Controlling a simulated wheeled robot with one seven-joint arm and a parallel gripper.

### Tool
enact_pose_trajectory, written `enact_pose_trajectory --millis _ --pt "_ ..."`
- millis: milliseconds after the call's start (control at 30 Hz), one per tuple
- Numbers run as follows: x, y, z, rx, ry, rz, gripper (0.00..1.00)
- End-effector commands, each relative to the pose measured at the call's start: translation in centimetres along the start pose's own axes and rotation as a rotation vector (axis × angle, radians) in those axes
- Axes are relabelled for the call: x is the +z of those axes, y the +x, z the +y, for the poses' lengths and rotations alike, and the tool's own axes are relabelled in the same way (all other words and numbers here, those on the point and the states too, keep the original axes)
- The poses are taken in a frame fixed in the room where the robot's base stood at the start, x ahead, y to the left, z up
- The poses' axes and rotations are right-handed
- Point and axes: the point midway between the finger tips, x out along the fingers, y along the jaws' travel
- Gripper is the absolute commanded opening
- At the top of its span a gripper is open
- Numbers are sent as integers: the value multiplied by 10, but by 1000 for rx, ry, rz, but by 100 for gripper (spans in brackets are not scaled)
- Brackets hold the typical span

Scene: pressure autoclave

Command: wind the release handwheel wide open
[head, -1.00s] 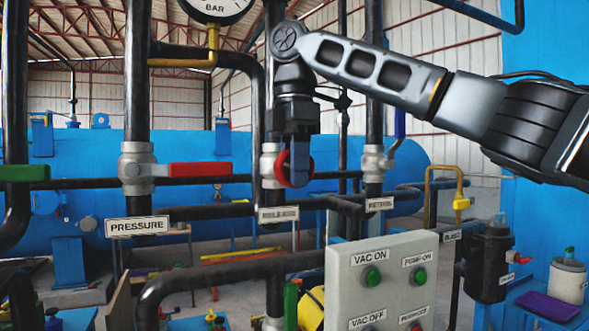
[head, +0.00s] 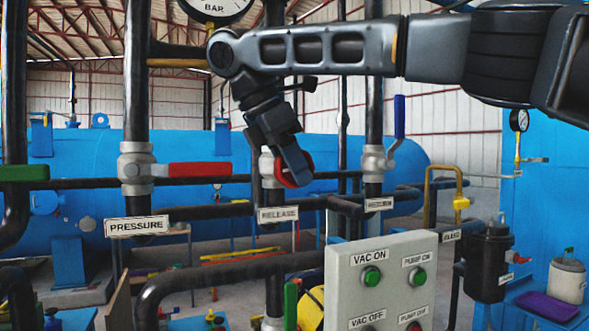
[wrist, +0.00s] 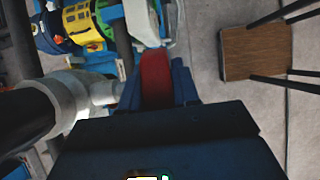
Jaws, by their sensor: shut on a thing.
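The red release handwheel (head: 305,170) sits on the valve body of the pipe above the RELEASE label (head: 278,215), partly hidden behind my gripper. My gripper (head: 297,175) reaches down to it from the upper left, tilted, with its fingers shut on the wheel's rim. In the wrist view the red rim (wrist: 156,78) stands between the blue fingers (wrist: 158,95). The pale valve body (wrist: 62,100) lies to the left there.
A red lever (head: 200,169) on the pressure valve is at the left. A blue lever (head: 399,115) stands upright on the return valve at the right. Dark pipes run close around the wheel. A grey button panel (head: 385,280) is below right.

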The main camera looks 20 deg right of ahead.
Motion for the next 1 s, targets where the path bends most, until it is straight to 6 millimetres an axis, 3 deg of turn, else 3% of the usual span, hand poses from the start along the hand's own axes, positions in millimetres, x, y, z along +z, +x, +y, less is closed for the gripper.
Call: enact_pose_trajectory --millis 600,633,800,1000 --pt "-1 0 0 2 -2 -47 0" --pt "-1 0 0 2 -2 -46 33" --pt "-1 0 0 1 -1 -47 50" --pt "0 0 0 0 -1 -47 51"
